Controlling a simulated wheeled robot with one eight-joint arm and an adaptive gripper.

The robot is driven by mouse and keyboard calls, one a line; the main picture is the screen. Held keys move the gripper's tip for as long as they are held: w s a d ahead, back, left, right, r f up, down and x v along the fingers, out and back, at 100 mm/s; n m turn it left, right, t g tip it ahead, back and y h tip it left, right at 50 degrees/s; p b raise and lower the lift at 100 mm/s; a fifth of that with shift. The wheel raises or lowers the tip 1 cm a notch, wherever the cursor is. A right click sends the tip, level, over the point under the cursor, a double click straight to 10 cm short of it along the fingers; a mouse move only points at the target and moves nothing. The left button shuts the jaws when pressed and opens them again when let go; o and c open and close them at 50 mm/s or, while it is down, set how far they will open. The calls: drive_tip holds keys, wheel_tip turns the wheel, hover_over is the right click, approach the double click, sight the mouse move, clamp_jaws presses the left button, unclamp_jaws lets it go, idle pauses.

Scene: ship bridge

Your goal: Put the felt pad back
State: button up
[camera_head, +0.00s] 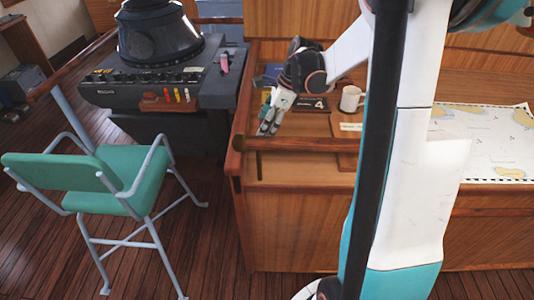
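My gripper (269,128) points down over the left end of the wooden chart desk (290,170), close to its raised front rail. Its two fingertips show side by side, but they are too small to tell whether they are apart or hold something thin. I cannot pick out the felt pad with certainty. I cannot tell what either is.
A dark block marked 4 (313,104), a white mug (351,98) and a pale label (351,127) are right of my gripper. A chart (490,135) lies further right. A console (165,85) and a green chair (110,180) stand left. My arm hides part of the desk.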

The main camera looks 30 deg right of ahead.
wheel_tip(320, 180, down, 12)
drive_tip(key=shift+f+b, duration=0.2)
drive_tip(key=shift+b, duration=1.05)
drive_tip(key=shift+s, duration=0.1)
drive_tip(key=o, duration=1)
drive_tip(key=p+v, duration=0.1)
drive_tip(key=v, duration=0.4)
drive_tip(key=shift+r+p, duration=0.3)
drive_tip(key=shift+r, duration=0.05)
drive_tip(key=s+d, duration=0.2)
drive_tip(key=d, duration=0.1)
drive_tip(key=s+d, duration=0.2)
drive_tip(key=d, duration=0.1)
drive_tip(key=s+d, duration=0.2)
drive_tip(key=d, duration=0.2)
drive_tip(key=shift+s+f+p, duration=0.25)
drive_tip(key=shift+s+p, duration=0.1)
